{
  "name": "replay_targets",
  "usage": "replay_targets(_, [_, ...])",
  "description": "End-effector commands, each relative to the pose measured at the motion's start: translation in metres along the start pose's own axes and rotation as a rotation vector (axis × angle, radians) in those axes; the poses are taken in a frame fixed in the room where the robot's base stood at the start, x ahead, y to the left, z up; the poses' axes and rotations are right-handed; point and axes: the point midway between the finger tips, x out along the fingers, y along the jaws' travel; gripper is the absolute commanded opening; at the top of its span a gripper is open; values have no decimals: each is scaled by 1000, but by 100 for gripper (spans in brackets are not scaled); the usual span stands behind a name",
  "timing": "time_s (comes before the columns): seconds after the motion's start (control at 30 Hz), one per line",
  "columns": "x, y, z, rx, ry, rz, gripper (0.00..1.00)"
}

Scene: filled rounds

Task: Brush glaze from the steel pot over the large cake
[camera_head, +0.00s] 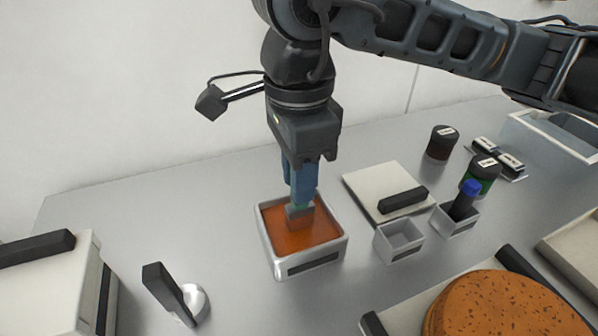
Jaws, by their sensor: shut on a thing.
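A square steel pot (322,259) filled with orange glaze (287,241) stands near the middle of the counter. My gripper (301,188) points down over the pot, shut on a brush (299,214). The brush's grey lower part is at the glaze inside the pot; its very tip is hidden, so I cannot tell how deep it sits. The large cake (508,309), round, brown and speckled with dark spots, rests on a light board (400,316) with dark handles at the lower right, cut off by the picture edge.
A ladle-like tool with a dark handle (165,287) lies left of the pot. A light lidded box (45,285) is at far left. Right of the pot are a dark-handled lid (375,186), an empty small container (399,241), a blue-topped tool in a holder (455,221) and jars (441,143).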

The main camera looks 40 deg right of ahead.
Motion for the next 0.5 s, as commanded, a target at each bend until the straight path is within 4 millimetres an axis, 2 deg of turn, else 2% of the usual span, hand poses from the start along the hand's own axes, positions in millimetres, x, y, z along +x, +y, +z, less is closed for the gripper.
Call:
replay_targets(0.07, [1,1,0,-1,3,5,0])
replay_targets(0.5, [-33,0,0,-1,1,0,0])
